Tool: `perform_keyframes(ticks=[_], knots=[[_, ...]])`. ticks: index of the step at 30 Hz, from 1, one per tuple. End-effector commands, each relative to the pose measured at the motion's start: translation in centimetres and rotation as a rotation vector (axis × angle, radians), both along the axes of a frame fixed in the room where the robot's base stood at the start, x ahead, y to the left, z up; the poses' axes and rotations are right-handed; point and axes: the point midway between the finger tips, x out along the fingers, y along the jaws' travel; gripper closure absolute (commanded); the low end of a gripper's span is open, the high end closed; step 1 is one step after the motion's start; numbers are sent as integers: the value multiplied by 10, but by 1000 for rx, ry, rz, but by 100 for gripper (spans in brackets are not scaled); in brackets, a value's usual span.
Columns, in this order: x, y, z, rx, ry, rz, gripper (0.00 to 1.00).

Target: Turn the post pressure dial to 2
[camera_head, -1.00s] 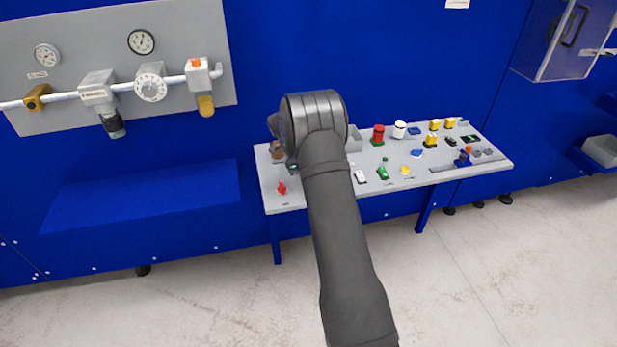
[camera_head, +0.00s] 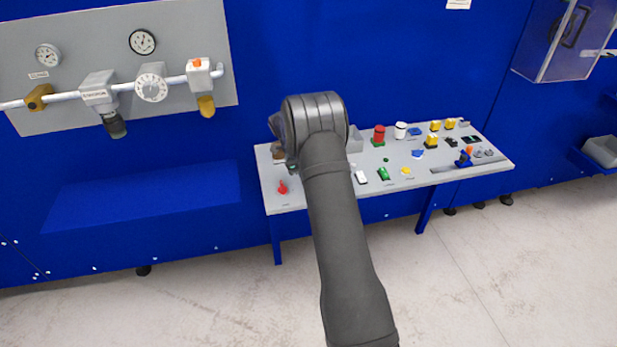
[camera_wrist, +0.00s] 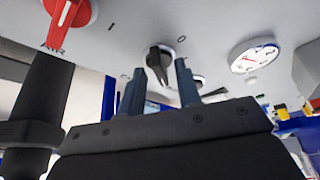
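No label reading post pressure is legible, so I cannot tell which control is that dial. A second round dark knob (camera_wrist: 196,80) is partly hidden behind the right finger. A white round gauge (camera_wrist: 253,56) is on the right. In the head view my arm hides the gripper.
A red knob marked AIR (camera_wrist: 68,14) is close on the left in the wrist view. In the head view the grey console (camera_head: 455,178) holds several coloured controls. A wall panel (camera_head: 200,30) at left carries gauges, a pipe and a white dial (camera_head: 151,87).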

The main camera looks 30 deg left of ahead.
Motion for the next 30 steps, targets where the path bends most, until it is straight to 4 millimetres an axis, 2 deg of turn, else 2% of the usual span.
perform_keyframes(ticks=[5, 8, 21, 24, 30], knots=[[0, 3, 9, 2, -2, 0, 69], [-2, 9, 23, 3, -3, 1, 69], [-12, 49, 120, 3, -2, 1, 69], [-14, 55, 137, 3, -2, 1, 69], [-17, 63, 157, 0, -1, 0, 69]])
